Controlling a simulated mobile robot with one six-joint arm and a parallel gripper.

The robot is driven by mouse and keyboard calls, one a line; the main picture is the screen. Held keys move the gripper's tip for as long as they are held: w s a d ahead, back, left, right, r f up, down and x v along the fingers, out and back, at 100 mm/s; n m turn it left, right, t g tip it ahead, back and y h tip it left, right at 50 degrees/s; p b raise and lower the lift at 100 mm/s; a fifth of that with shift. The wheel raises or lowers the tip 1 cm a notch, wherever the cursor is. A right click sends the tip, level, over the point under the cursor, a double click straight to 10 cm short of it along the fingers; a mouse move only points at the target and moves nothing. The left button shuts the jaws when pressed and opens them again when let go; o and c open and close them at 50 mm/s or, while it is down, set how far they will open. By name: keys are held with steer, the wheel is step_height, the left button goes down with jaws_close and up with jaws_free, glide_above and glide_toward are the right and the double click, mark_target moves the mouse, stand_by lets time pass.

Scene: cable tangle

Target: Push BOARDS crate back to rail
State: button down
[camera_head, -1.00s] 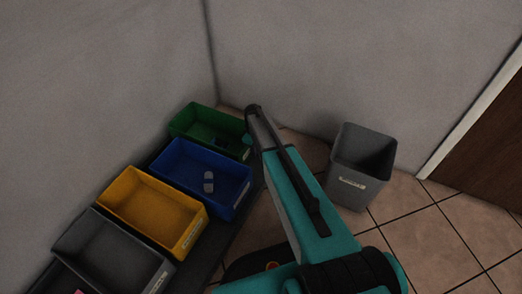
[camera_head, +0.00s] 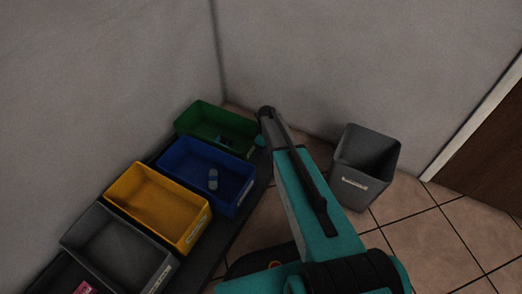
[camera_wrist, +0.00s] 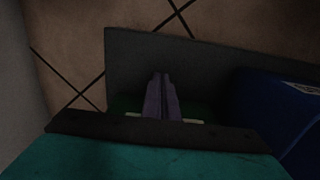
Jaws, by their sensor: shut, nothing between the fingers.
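The crate labels are too small to read, so I cannot tell by print which is BOARDS. The green crate (camera_head: 197,112) stands at the far end of the row, near the wall corner, with small dark items inside. My gripper (camera_wrist: 160,80) is shut and empty in the wrist view, pointing over the dark shelf. A green face (camera_wrist: 122,103) with a pale label strip shows just behind its fingers; contact cannot be told. In the head view the fingers are hidden; my wrist is at the green crate's right end.
The blue crate (camera_head: 182,160) stands beside the green one and also shows in the wrist view (camera_wrist: 270,110). Yellow (camera_head: 130,180), grey (camera_head: 85,225) and black crates follow on the dark shelf (camera_head: 225,245). A grey bin (camera_head: 360,175) stands on the tiled floor, right.

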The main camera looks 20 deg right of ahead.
step_height(320, 180, up, 10)
steer(key=p, duration=0.2)
steer(key=shift+f, duration=0.25)
steer(key=shift+w, duration=0.1)
steer(key=shift+a+r+p, duration=0.1)
steer(key=shift+p, duration=0.2)
steer(key=s+a+r+m+g+p, duration=0.1)
steer(key=s+a+r+m+p, duration=0.1)
steer(key=s+p, duration=0.6)
steer(key=s+a+r+m+g+p, duration=0.2)
steer(key=s+r+p, duration=0.4)
steer(key=s, duration=1.5)
steer(key=s+a+r+m+g+p, duration=0.2)
steer(key=s+p, duration=0.8)
steer(key=s, duration=0.5)
steer(key=shift+s+a+r+m+p, duration=0.15)
steer(key=shift+a+r+m+p, duration=0.2)
steer(key=shift+a+r+m, duration=0.85)
